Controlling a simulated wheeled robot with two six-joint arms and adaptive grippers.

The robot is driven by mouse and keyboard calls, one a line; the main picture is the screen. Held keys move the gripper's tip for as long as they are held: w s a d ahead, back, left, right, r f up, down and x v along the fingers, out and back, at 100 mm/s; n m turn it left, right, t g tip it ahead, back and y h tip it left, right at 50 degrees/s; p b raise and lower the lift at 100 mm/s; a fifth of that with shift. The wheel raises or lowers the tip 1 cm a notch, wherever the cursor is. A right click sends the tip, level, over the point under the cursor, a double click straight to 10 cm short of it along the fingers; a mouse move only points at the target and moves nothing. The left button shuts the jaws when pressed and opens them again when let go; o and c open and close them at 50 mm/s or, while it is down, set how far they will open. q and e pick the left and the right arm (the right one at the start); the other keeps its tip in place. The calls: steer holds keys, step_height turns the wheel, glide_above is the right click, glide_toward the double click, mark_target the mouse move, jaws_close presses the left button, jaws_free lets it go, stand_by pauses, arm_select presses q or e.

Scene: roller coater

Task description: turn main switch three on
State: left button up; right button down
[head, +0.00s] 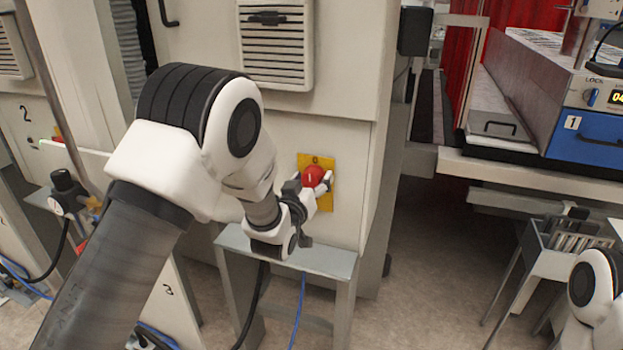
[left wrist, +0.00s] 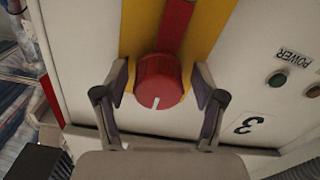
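The main switch is a red round knob (head: 313,175) on a yellow plate (head: 326,203) on the pale cabinet's face. In the left wrist view the knob (left wrist: 159,83) has a white mark pointing to the bottom of the picture. A dark "3" label (left wrist: 249,125) is on the panel beside it. My left gripper (head: 309,186) is at the knob, with one finger on each side. In the left wrist view the gripper (left wrist: 163,88) is open around the knob, with small gaps beside it. My right gripper is outside the views.
A grey metal shelf (head: 325,260) projects below the switch, with cables hanging under it. A vent (head: 276,50) is above the switch. A blue-fronted machine (head: 590,130) stands at the right.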

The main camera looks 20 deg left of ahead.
arm_select(q)
steer(key=shift+d, duration=0.15)
steer(key=c, duration=0.9)
steer(key=m+b, duration=0.3)
steer(key=b, duration=0.1)
steer(key=shift+f+m, duration=0.25)
steer(key=shift+m, duration=0.15)
steer(key=m+b, duration=0.3)
steer(key=m, duration=0.1)
steer(key=shift+a, duration=0.2)
steer(key=m+b, duration=0.3)
steer(key=m, duration=0.2)
steer(key=shift+r+b, duration=0.1)
steer(key=shift+b, duration=0.2)
steer(key=m+b, duration=0.2)
steer(key=m, duration=0.3)
steer(key=shift+r+b, duration=0.15)
steer(key=shift+b, duration=0.2)
